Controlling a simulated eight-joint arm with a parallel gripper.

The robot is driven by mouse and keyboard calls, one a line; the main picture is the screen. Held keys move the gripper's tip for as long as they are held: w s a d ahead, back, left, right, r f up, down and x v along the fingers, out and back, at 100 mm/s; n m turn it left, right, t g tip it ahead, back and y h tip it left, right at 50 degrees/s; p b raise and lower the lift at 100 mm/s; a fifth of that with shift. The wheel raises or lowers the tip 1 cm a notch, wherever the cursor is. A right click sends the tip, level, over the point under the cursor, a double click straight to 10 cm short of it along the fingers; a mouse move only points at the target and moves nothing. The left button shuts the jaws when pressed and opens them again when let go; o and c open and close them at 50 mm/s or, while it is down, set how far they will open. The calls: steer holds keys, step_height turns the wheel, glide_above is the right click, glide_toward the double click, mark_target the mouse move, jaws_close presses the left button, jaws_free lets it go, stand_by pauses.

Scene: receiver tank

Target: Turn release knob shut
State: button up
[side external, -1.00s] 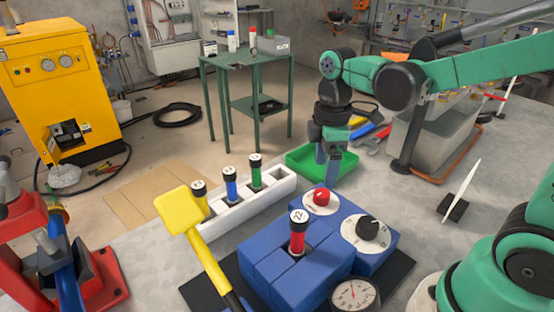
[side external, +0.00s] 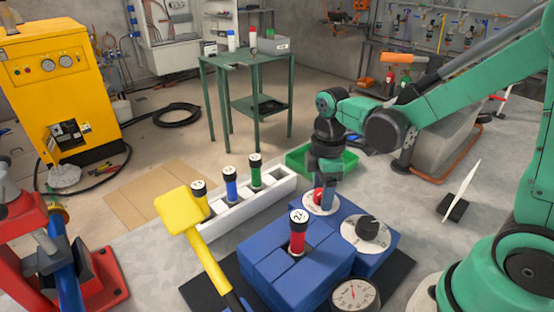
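A blue block (side external: 262,262) bears two knobs on white round dials. The red knob (side external: 318,196) sits on the far dial (side external: 322,209); it is partly hidden by my gripper. The black knob (side external: 368,227) sits on the nearer right dial (side external: 352,237). I cannot read the dial markings. My gripper (side external: 325,198) points down at the red knob, with its blue-grey fingers right at it. I cannot tell whether the fingers touch the knob or how far apart they are.
A red cylinder (side external: 297,240) stands in the block, with a round gauge (side external: 354,294) in front. A yellow mallet-like tool (side external: 203,246) rises at the left. A white rack (side external: 228,211) holds several capped cylinders. A green tray (side external: 345,163) lies behind my gripper. A white-bladed stand (side external: 462,192) is at the right.

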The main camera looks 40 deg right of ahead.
jaws_close()
steer(key=shift+m, duration=0.3)
steer(key=m, duration=0.3)
steer(key=shift+m, duration=0.4)
steer(key=m, duration=0.9)
steer(key=shift+m+t, duration=0.3)
steer(key=shift+m, duration=1.9)
